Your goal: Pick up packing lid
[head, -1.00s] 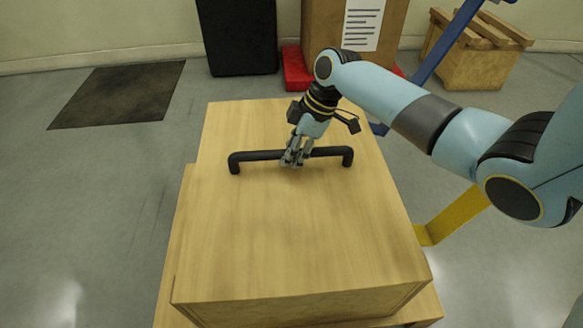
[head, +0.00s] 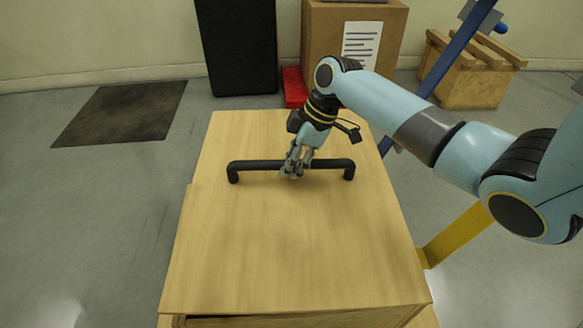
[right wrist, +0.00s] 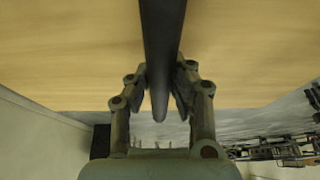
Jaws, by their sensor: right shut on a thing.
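The packing lid (head: 290,240) is a flat light-wood panel with a black bar handle (head: 250,165) across its far half. It covers the wooden box in the head view, and a dark gap shows under its front edge. My right gripper (head: 292,172) is shut on the handle near its middle. In the right wrist view, the fingers (right wrist: 161,92) press the dark bar from both sides, with the wood of the lid behind. My left gripper is not in view.
The wooden box (head: 425,318) shows below the lid. A black cabinet (head: 237,45), a cardboard box (head: 355,40), a red object (head: 294,87) and a wooden crate (head: 470,75) stand behind. A dark mat (head: 120,113) lies on open floor at left. A yellow bar (head: 457,235) is at right.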

